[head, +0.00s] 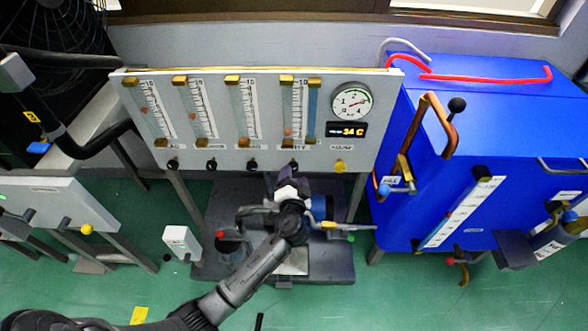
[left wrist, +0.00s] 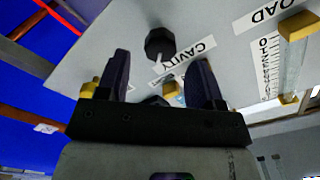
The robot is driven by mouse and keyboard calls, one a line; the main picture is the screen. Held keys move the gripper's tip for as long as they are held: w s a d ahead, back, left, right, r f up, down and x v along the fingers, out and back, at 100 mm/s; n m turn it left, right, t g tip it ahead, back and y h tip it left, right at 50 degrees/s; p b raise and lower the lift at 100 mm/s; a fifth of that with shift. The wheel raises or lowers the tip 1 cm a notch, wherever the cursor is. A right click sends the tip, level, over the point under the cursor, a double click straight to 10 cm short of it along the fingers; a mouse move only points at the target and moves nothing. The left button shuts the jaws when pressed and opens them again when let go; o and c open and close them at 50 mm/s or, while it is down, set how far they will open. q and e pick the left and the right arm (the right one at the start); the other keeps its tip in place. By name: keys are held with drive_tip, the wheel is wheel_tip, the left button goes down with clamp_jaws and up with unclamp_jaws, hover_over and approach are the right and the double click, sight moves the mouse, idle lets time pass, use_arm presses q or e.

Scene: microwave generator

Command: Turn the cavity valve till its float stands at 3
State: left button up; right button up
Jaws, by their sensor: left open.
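The cavity valve is a black knob (head: 293,166) under the rightmost scaled tube on the grey panel. It also shows in the left wrist view as a dark faceted knob (left wrist: 160,43) beside the CAVITY label (left wrist: 185,62). The cavity tube (head: 300,105) has an orange float (head: 288,132) low on its scale; its exact reading is too small to tell. My left gripper (head: 287,182) is just below the knob in the head view. In the left wrist view its open fingers (left wrist: 160,72) stand either side of the label, with the knob beyond their tips, apparently ungripped. My right gripper is not seen.
Other black knobs, such as the load one (head: 252,164), sit close to the left, and a yellow knob (head: 340,166) sits to the right. A round gauge (head: 351,102) is at the upper right. A blue cabinet (head: 470,130) with copper pipes (head: 440,120) stands right of the panel.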

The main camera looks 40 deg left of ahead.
sight(294, 169)
use_arm(q)
drive_tip(key=shift+b+x, duration=0.55)
drive_tip(key=shift+x, duration=1.65)
drive_tip(key=shift+c, duration=0.4)
drive_tip(key=c, duration=0.9)
drive_tip(key=shift+o, duration=0.2)
drive_tip(key=n+b, duration=0.2)
drive_tip(key=shift+s+f+b, duration=0.1)
drive_tip(key=shift+f+b, duration=0.15)
drive_tip(key=shift+b, duration=0.15)
drive_tip(key=shift+n, duration=0.5)
drive_tip(key=shift+r+n+b, duration=0.25)
drive_tip(key=shift+n+b, duration=0.05)
